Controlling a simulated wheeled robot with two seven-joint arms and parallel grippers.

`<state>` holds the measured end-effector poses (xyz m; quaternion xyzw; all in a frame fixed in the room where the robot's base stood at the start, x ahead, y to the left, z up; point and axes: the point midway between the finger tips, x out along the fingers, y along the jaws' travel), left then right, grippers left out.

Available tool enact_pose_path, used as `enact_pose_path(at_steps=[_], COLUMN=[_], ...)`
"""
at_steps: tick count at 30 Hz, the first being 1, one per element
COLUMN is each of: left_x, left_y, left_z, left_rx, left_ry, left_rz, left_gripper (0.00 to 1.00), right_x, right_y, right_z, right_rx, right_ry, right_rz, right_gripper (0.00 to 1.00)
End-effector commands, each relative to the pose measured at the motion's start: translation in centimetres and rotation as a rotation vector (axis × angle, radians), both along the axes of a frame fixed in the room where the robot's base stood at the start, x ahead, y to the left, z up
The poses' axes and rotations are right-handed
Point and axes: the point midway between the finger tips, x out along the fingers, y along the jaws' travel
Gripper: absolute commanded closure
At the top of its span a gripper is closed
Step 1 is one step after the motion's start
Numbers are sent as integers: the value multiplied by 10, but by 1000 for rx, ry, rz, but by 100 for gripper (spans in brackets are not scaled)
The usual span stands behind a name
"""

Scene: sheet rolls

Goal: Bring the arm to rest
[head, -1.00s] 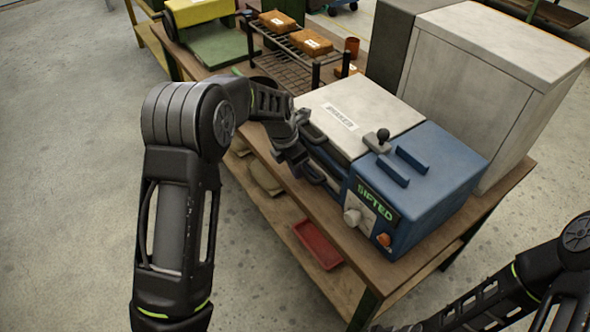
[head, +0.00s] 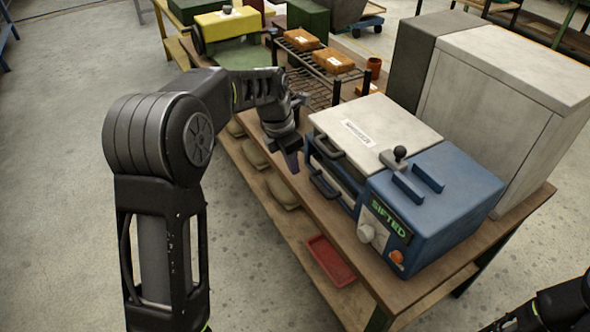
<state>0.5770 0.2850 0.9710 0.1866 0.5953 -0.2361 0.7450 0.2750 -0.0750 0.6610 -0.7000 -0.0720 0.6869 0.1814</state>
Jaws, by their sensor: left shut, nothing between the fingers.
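My left arm comes in from the left and bends over the front edge of the wooden bench (head: 345,240). My left gripper (head: 291,158) points down at the bench's front edge, shut and empty. It is just left of the white and blue machine (head: 425,205), apart from its dark handles as far as I can see. The machine's display reads "SIFTED". Part of my right arm shows at the bottom right corner; its gripper is out of frame.
A black wire rack (head: 318,75) with brown blocks (head: 334,60) stands behind the gripper. A large grey-white cabinet (head: 505,100) stands behind the machine. A red tray (head: 330,261) and tan sacks (head: 281,190) lie on the lower shelf. The floor at left is clear.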

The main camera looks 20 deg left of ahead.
Motion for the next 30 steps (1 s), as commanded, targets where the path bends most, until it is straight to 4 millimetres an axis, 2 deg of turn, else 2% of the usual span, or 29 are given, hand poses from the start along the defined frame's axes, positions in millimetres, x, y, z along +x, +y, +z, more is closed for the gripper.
enact_pose_path(at_steps=[12,14,17,20,23,26,27,29,30], left_x=[0,0,-3,-9,-25,-56,-72,-100,-120], left_y=[0,-1,-6,-17,-35,-61,-72,-91,-103], left_z=[-1,-4,-21,-56,-108,-169,-193,-226,-246], left_rx=[0,2,14,37,65,89,96,103,105], left_ry=[0,-1,-2,-7,-19,-44,-61,-91,-116], left_rz=[-2,-15,-81,-229,-462,-765,-899,-1104,-1241], left_gripper=[100,100,100,100,100,100,100,100,100], right_x=[0,0,0,0,0,0,0,0,0], right_y=[0,0,0,0,0,0,0,0,0], right_z=[0,0,0,0,0,0,0,0,0], right_rx=[0,0,0,0,0,0,0,0,0], right_ry=[0,0,0,0,0,0,0,0,0], right_rz=[0,0,0,0,0,0,0,0,0], right_gripper=[64,64,64,64,64,64,64,64,64])
